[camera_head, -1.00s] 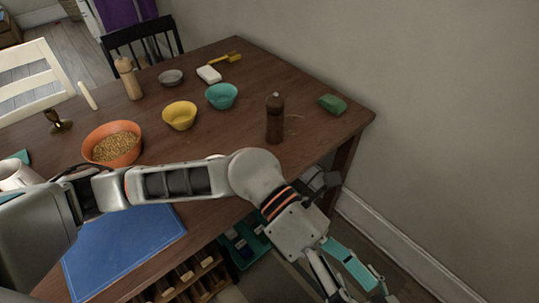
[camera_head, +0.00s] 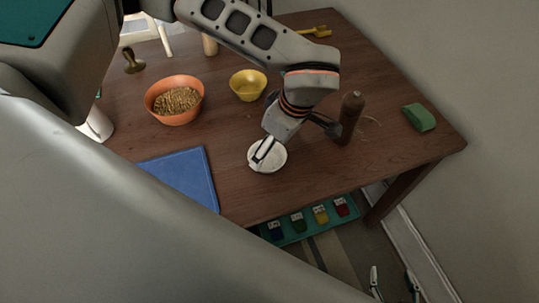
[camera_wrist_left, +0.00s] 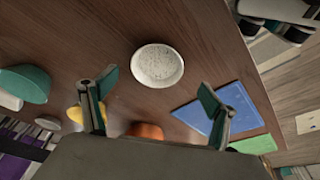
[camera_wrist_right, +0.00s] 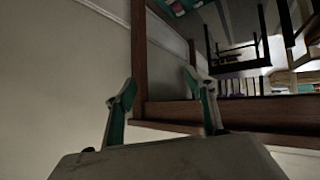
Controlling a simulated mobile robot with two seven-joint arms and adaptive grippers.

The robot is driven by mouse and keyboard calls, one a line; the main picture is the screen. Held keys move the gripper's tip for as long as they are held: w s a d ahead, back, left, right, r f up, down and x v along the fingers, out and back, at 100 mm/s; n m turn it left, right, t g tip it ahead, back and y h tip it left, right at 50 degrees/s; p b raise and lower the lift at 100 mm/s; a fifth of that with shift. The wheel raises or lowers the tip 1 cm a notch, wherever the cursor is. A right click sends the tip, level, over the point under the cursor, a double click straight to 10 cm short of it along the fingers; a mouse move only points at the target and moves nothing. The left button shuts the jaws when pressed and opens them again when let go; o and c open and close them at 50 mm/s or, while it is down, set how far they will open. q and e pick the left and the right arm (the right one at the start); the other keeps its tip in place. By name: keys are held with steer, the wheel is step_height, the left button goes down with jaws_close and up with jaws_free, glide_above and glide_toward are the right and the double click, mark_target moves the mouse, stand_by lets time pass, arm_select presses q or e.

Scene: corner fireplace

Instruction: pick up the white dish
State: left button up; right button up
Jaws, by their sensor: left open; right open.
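The white dish (camera_head: 277,160) is a small round bowl on the brown table near its front edge. It also shows in the left wrist view (camera_wrist_left: 158,63), with a speckled inside. My left gripper (camera_head: 265,149) comes down from above and partly covers the dish in the head view. In the left wrist view its fingers (camera_wrist_left: 157,84) are apart, with the dish just past the tips and nothing held. My right gripper (camera_head: 393,277) is low at the bottom right of the head view, beyond the table's edge. It is open and empty, facing a table leg in its wrist view (camera_wrist_right: 158,88).
A brown bottle-shaped grinder (camera_head: 350,115) stands right of my left wrist. A blue mat (camera_head: 182,178) lies left of the dish, an orange bowl (camera_head: 160,113) and yellow bowl (camera_head: 248,86) behind. A green sponge (camera_head: 419,117) lies right. A teal tray (camera_head: 345,221) is below the table edge.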

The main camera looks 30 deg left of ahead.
mark_target(267, 159)
arm_select(q)
steer(key=x, duration=0.6)
steer(key=shift+w+f, duration=0.25)
steer(key=shift+w, duration=0.05)
steer(key=c, duration=1.2)
